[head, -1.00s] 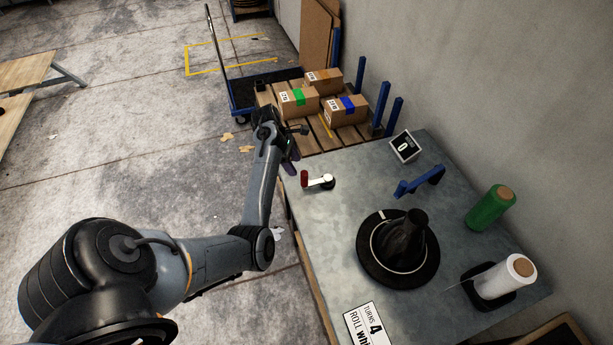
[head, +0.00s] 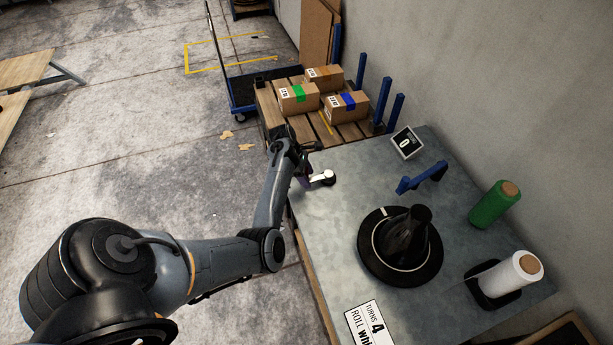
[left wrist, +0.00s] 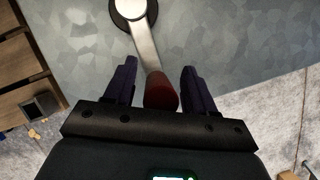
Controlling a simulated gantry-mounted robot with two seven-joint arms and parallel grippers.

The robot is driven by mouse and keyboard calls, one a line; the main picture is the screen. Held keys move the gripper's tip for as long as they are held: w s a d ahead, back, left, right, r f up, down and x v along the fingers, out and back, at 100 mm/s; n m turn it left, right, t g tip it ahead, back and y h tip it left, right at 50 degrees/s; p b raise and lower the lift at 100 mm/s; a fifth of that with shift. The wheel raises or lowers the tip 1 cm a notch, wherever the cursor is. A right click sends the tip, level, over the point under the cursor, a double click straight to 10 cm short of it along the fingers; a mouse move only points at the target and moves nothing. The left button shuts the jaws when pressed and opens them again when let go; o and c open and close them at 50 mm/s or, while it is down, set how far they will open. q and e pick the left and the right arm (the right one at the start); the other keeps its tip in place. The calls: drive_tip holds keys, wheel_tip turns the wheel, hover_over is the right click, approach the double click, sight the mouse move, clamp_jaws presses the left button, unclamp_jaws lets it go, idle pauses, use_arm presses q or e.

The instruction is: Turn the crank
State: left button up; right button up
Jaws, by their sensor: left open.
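The crank (head: 325,178) has a white arm on a dark round hub and sits at the table's far left corner. In the left wrist view, the crank arm (left wrist: 144,45) runs down to a dark red handle (left wrist: 161,93). My left gripper (head: 304,168) is open at the crank, with its fingers hiding the handle in the head view. In the left wrist view, the gripper's dark purple fingers (left wrist: 158,70) stand on either side of the handle, with gaps visible. A small counter (head: 407,142) reads 0. My right gripper is not in view.
A black turntable (head: 371,257) bears a dark shape on the grey table (head: 330,235). A blue bracket (head: 422,178), a green roll (head: 493,204) and a white roll (head: 512,276) stand right. A sign (head: 369,325) reads "TURNS 4, ROLL" plus cut-off text. Boxes on a pallet (head: 340,142) lie beyond.

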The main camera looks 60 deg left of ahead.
use_arm(q)
clamp_jaws()
idle(0.4)
